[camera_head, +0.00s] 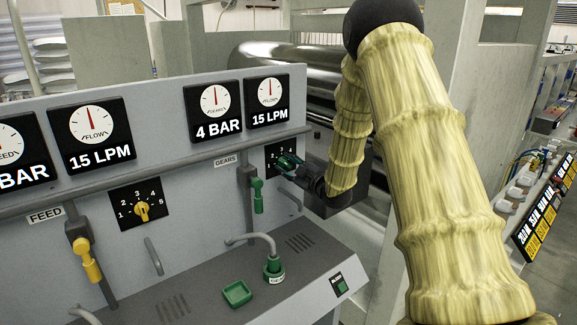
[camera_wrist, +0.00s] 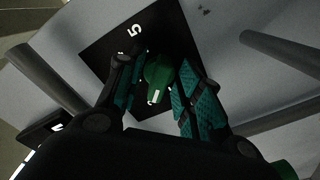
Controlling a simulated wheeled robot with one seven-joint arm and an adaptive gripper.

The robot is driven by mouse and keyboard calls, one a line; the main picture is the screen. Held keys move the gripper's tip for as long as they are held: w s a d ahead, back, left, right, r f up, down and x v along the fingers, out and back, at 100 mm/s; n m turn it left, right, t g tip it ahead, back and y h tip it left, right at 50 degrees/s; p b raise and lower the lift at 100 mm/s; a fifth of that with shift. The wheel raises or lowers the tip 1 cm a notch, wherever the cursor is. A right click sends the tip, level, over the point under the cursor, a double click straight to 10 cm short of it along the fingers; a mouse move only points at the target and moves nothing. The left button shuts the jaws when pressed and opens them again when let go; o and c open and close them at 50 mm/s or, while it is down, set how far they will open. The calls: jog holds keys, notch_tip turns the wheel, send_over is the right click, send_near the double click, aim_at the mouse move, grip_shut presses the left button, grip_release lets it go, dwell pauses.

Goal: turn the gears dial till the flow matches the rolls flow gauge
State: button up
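The gears dial is a green knob on a black number plate (camera_head: 270,151), under the GEARS label and largely hidden by my gripper (camera_head: 288,162) in the head view. In the wrist view the green knob (camera_wrist: 157,78) sits between the two teal-padded fingers of my gripper (camera_wrist: 160,92). The fingers are apart on either side of it, with a narrow gap at the right finger. A "5" shows on the plate; the other numbers are mostly hidden. Above the dial, a flow gauge (camera_head: 269,103) reads 15 LPM, beside a gears gauge (camera_head: 213,111) reading 4 BAR. No gauge labelled rolls is readable.
At left are a feed-side flow gauge (camera_head: 93,136) reading 15 LPM, a yellow dial (camera_head: 142,210) and a yellow valve handle (camera_head: 87,260). A green valve handle (camera_head: 257,195) hangs close left of my gripper.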

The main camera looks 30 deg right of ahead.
grip_shut()
jog(key=shift+m, duration=0.3)
jog(key=m+b, duration=0.1)
jog(key=m, duration=0.2)
jog(key=shift+m, duration=2.5)
grip_release()
